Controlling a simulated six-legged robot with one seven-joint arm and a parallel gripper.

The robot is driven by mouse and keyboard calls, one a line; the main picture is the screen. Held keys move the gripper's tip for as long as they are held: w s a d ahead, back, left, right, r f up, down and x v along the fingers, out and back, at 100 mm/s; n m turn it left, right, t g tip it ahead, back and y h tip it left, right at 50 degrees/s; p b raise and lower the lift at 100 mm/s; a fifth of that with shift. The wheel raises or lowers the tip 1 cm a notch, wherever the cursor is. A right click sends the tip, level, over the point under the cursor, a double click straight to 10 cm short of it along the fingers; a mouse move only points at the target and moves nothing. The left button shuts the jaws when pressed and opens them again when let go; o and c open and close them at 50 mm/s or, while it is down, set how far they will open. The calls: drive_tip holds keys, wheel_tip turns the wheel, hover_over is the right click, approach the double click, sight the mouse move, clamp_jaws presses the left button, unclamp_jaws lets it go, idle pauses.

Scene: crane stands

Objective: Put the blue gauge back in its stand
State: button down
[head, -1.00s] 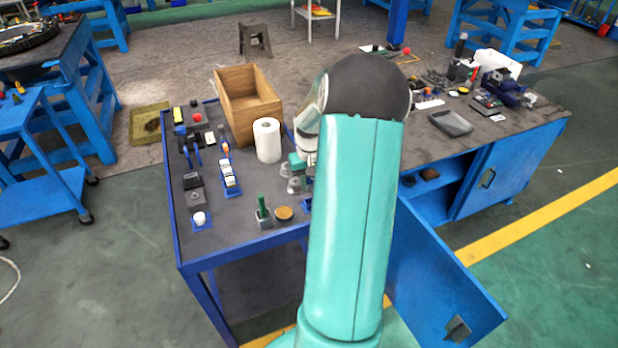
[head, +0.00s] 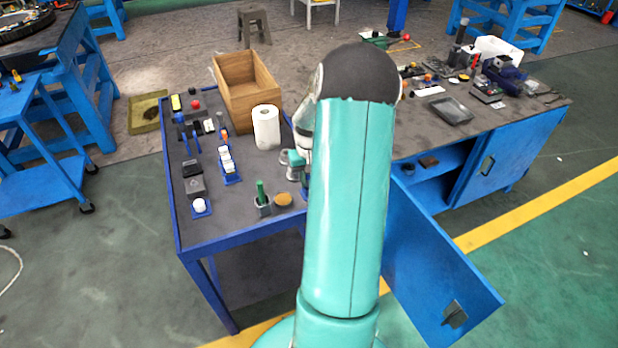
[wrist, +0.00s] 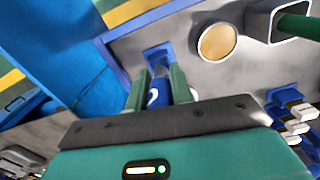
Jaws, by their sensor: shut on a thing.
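My gripper (wrist: 160,88) is shut on the blue gauge (wrist: 158,94), which shows a white mark between the green fingers in the wrist view. Just beyond the fingertips is a blue stand (wrist: 155,53) near the table's edge. The gauge's far end lines up with this stand, but I cannot tell whether it is inside it or above it. In the head view my arm hides the gauge and most of the gripper.
A green-handled piece in a grey holder (head: 262,203) and a tan disc (head: 283,199) stand close by on the table (head: 232,222). A paper roll (head: 266,128) and a wooden box (head: 241,88) are further back. A blue cabinet door (head: 435,258) hangs open at right.

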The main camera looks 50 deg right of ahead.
drive_tip(key=shift+f, duration=0.1)
drive_tip(key=shift+f, duration=0.85)
drive_tip(key=shift+f, duration=0.1)
idle(0.9)
drive_tip(key=c, duration=1.1)
unclamp_jaws()
drive_tip(key=shift+c, duration=0.2)
drive_tip(key=shift+w+a, duration=0.1)
drive_tip(key=shift+r, duration=2.5)
drive_tip(key=shift+r, duration=0.1)
